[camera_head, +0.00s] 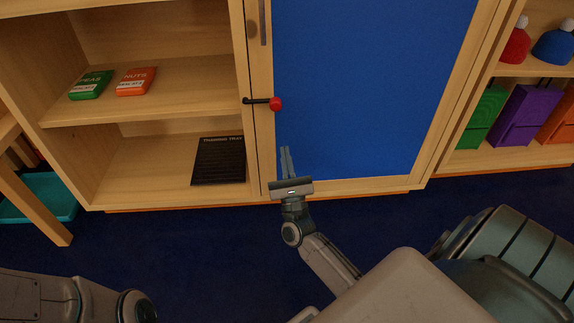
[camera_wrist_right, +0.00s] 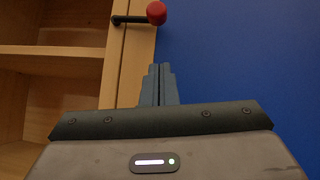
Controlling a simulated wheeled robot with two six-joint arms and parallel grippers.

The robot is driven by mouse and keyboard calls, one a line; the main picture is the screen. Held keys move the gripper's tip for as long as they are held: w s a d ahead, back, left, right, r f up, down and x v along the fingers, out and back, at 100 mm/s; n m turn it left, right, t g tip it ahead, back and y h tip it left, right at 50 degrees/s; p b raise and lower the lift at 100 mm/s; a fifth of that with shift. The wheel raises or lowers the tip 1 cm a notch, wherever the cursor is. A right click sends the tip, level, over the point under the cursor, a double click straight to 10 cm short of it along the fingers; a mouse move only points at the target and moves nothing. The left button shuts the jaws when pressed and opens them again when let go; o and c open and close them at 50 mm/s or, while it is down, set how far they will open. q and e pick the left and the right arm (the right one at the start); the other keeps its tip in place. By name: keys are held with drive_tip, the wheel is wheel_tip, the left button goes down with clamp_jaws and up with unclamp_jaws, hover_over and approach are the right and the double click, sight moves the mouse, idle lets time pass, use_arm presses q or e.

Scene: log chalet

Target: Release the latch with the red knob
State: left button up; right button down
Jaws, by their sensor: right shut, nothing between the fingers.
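The latch (camera_head: 257,101) is a dark horizontal bar on the wooden frame at the left edge of the blue door (camera_head: 365,80). Its red knob (camera_head: 275,104) is at the bar's right end. In the right wrist view the red knob (camera_wrist_right: 156,13) and the dark bar (camera_wrist_right: 130,19) show at the top, beyond the fingertips. My right gripper (camera_head: 286,149) is shut and empty, below the knob and apart from it, in front of the door's lower left part. Its shut fingers (camera_wrist_right: 160,68) point up toward the knob. The left gripper is not visible.
Left of the door are open shelves with a green packet (camera_head: 91,85), an orange packet (camera_head: 136,81) and a black board (camera_head: 219,161). A vertical handle (camera_head: 262,22) is above the latch. A shelf (camera_head: 517,70) at right holds colored boxes. Blue floor (camera_head: 190,245) lies in front.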

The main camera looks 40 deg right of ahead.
drive_tip(key=w+r, duration=0.1)
drive_tip(key=r, duration=0.1)
drive_tip(key=w+r, duration=0.1)
drive_tip(key=r, duration=0.2)
drive_tip(key=w+d+r+b, duration=0.1)
drive_tip(key=w+r, duration=0.1)
drive_tip(key=shift+w+d+r, duration=0.1)
drive_tip(key=shift+r, duration=0.15)
